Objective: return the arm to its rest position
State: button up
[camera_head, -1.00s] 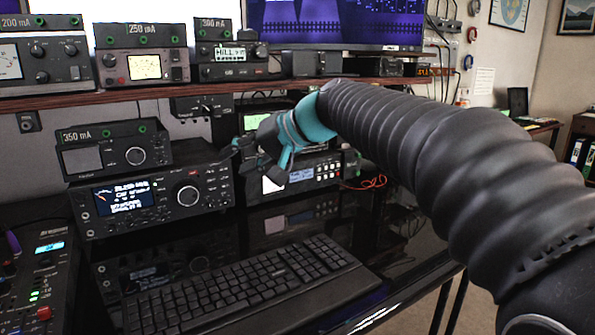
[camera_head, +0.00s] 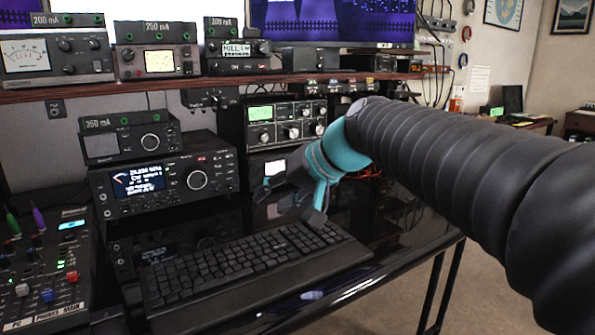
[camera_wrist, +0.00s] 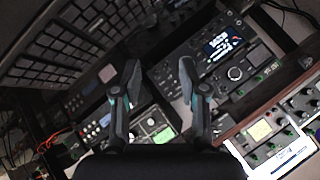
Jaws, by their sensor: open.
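My arm, in a black ribbed sleeve with a teal wrist band, reaches in from the right in the head view. My gripper (camera_head: 290,205) hangs above the back right part of the keyboard, in front of the radio stack. In the wrist view my gripper (camera_wrist: 160,80) shows two dark fingers spread well apart, with nothing between them. The gripper is open and empty. In the head view its fingertips are partly hard to tell from the dark gear and desk.
A black keyboard (camera_head: 250,268) lies on the glossy black desk (camera_head: 400,255). A radio with a lit display (camera_head: 138,181) and a tuner with a green meter (camera_head: 261,113) stand behind it. A shelf (camera_head: 150,86) holds several meter boxes. A mixer (camera_head: 45,270) is at left. Open floor lies at right.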

jog(key=s+d+f+m+h+b, duration=0.1)
jog(key=s+d+f+h+b, duration=0.2)
jog(key=s+d+f+h, duration=0.5)
jog(key=s+d+f, duration=1.1)
jog(key=s+f, duration=0.1)
jog(key=f, duration=0.3)
jog(key=shift+s+d+m, duration=0.3)
jog(key=shift+s+d, duration=0.05)
jog(key=shift+s, duration=0.05)
